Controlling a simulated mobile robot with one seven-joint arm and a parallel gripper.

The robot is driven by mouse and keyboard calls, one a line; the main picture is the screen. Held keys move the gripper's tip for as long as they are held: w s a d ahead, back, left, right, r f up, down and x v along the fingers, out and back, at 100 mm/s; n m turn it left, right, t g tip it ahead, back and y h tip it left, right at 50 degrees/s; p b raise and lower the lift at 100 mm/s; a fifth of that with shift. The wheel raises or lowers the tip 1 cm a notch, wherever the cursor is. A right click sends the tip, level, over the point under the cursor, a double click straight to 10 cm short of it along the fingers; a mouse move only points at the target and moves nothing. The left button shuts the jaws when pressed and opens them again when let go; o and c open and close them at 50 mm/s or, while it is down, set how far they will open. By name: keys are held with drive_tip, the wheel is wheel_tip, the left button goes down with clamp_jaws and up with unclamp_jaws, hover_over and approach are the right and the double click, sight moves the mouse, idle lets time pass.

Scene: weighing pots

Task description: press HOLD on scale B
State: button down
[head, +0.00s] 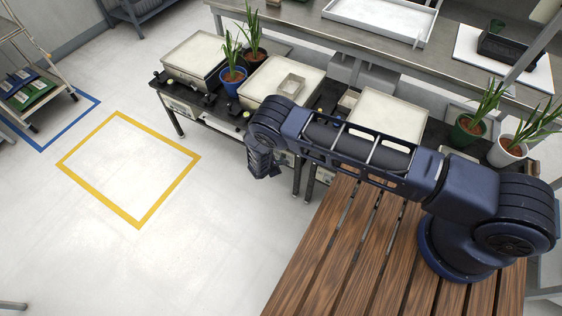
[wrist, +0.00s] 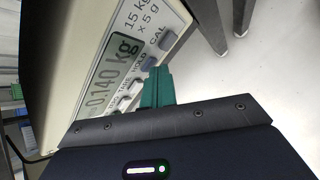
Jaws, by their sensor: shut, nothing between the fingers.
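In the wrist view a scale's front panel (wrist: 92,58) fills the upper left. Its display (wrist: 98,92) reads 0.140 kg, with "15 kg x 5 g" printed beside it. Two grey-blue buttons sit at the end of the row, the CAL button (wrist: 168,40) and the HOLD button (wrist: 148,63); paler buttons (wrist: 130,94) follow. My gripper (wrist: 159,72) is shut and empty, its teal fingertips close beside the HOLD button. I cannot tell if they touch. In the head view my wrist hangs before the middle scale (head: 262,76); its fingertips are hidden. No scale letter is legible.
A left scale (head: 192,56) and right scale (head: 385,110) share the dark bench. Floor left of the bench is clear.

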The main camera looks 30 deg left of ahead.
drive_tip(key=shift+s, duration=0.8)
drive_tip(key=shift+s, duration=0.1)
drive_tip(key=s, duration=0.4)
drive_tip(key=shift+s, duration=0.4)
idle(0.6)
